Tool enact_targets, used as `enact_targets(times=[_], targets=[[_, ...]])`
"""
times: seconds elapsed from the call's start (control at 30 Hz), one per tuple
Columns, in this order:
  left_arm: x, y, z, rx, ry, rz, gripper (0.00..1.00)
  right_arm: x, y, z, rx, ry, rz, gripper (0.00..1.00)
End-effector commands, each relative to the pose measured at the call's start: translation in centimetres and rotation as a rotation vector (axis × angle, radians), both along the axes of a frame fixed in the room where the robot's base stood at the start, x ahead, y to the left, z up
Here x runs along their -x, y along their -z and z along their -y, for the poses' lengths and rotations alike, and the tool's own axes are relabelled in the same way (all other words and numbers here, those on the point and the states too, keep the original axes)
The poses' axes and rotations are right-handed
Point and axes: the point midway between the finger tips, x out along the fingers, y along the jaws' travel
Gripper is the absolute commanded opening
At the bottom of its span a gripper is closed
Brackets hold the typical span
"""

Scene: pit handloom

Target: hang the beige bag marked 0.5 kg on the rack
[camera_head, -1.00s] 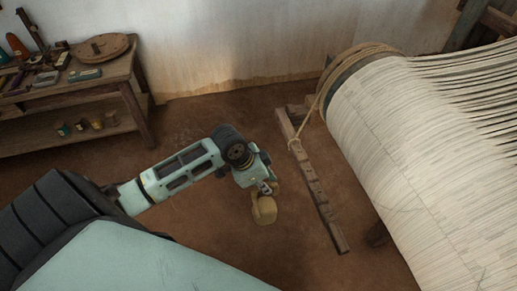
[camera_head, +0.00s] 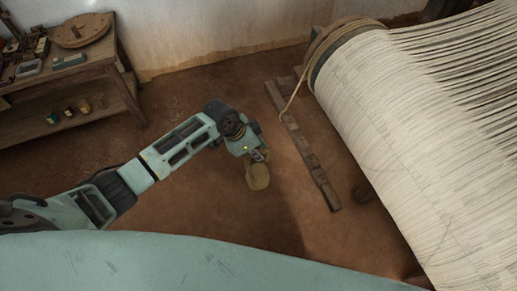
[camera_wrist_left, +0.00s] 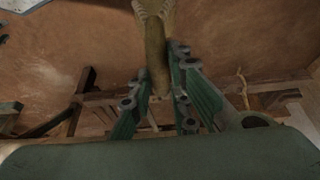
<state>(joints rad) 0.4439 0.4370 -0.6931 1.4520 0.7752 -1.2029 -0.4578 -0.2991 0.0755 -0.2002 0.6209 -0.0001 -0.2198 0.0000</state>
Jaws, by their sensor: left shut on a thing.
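The beige bag (camera_head: 257,179) hangs below my left gripper (camera_head: 259,156), above the brown floor in the middle of the head view. In the left wrist view the bag (camera_wrist_left: 155,45) is seen close, its narrow gathered part between the two green fingers of the left gripper (camera_wrist_left: 158,92). The fingers are shut on it. No weight mark can be read on it. I cannot tell for certain which thing is the rack; a notched wooden bar (camera_head: 311,158) lies to the right of the bag, apart from it. My right gripper is not in view.
The loom's large roll of white warp (camera_head: 400,110) fills the right side, with a rope (camera_head: 296,88) at its end. A wooden bench (camera_head: 110,62) with tools and small pots stands at the upper left. Bare floor (camera_head: 205,85) lies between them.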

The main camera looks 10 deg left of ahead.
Motion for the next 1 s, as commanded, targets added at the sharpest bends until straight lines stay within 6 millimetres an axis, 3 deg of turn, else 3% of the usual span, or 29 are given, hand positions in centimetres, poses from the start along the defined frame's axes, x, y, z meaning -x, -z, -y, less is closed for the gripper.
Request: enact_targets(times=[0.33, 1.0], targets=[[1.7, -0.2, -2.6, -0.001, 0.0, 0.003, 0.0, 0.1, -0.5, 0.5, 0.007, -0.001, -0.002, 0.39], [4.9, -0.9, -7.4, 0.001, -0.001, 0.001, 0.0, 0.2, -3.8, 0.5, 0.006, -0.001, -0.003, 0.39]])
